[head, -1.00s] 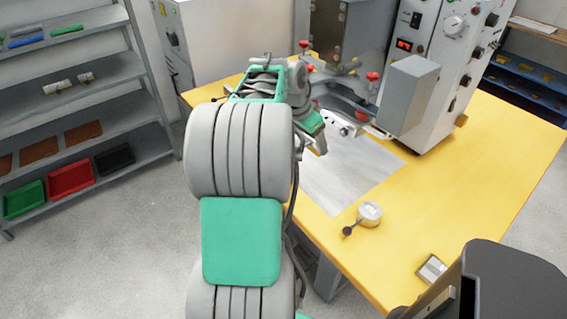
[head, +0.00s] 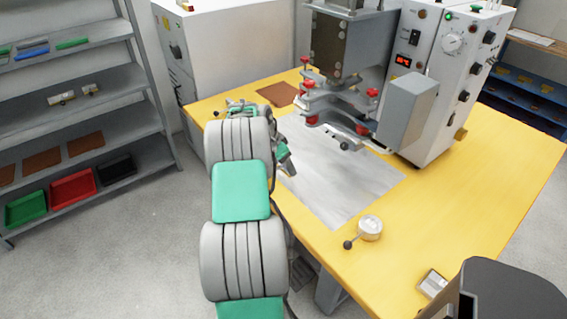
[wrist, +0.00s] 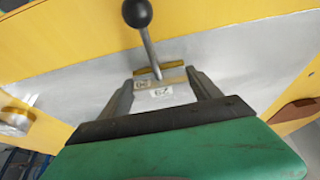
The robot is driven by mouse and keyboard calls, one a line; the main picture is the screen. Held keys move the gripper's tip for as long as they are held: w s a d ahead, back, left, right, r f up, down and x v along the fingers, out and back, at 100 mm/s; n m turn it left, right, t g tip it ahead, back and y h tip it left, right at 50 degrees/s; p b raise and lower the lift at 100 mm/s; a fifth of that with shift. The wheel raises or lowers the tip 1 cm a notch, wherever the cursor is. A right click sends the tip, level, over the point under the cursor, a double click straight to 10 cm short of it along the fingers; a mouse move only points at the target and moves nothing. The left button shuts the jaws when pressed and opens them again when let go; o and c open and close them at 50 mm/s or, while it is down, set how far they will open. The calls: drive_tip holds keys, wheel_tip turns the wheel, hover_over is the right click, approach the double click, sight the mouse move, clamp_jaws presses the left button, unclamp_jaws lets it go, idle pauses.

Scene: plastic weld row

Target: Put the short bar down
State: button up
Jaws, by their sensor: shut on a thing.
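In the wrist view my gripper (wrist: 162,82) is shut on the short bar (wrist: 158,84), a pale metal piece with a brass-coloured strip along its far edge and small printed labels. The bar lies crosswise between the two fingers. Below it is the bare grey metal sheet (wrist: 85,85) on the yellow table; I cannot tell whether the bar touches it. In the head view my arm reaches to the left edge of this sheet (head: 345,185), and the bar cannot be made out.
The welding machine (head: 440,80) with red knobs stands behind the sheet. A brown pad (head: 278,94) lies at the back.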

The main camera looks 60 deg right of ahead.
drive_tip(key=o, duration=1.2)
drive_tip(key=shift+f, duration=0.15)
drive_tip(key=o, duration=0.5)
